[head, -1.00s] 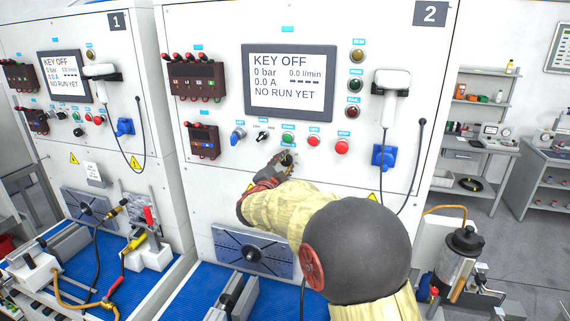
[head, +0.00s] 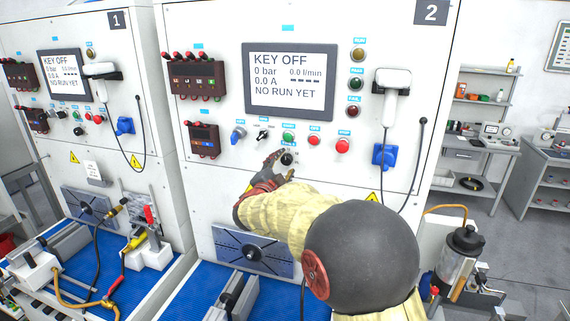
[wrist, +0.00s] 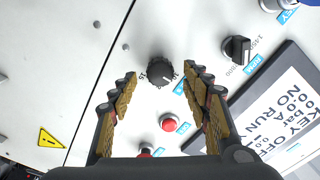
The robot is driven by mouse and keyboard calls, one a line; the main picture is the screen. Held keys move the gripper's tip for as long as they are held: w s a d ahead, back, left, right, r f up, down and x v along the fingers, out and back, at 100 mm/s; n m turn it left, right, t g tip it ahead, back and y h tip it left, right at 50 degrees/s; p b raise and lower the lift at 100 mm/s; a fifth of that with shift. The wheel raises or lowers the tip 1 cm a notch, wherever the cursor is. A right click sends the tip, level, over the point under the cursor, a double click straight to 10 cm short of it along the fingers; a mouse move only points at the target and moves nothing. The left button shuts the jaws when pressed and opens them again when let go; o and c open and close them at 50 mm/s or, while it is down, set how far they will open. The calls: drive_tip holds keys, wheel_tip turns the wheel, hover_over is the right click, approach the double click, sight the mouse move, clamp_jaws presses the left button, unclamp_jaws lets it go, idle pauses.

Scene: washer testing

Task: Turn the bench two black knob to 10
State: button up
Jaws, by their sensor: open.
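The black knob (head: 287,158) of bench two sits on the white panel below the green button (head: 288,138). In the wrist view the round black knob (wrist: 160,71) lies between my fingers, near their tips, with small scale marks beside it. A pale pointer mark shows faintly on its face; the number it points to is too small to tell. My gripper (head: 280,168) is open, just in front of and below the knob. In the wrist view my gripper (wrist: 160,80) has a finger on each side, with visible gaps and nothing held.
The bench two screen (head: 290,82) reads KEY OFF.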

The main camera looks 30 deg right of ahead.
drive_tip(key=v, duration=1)
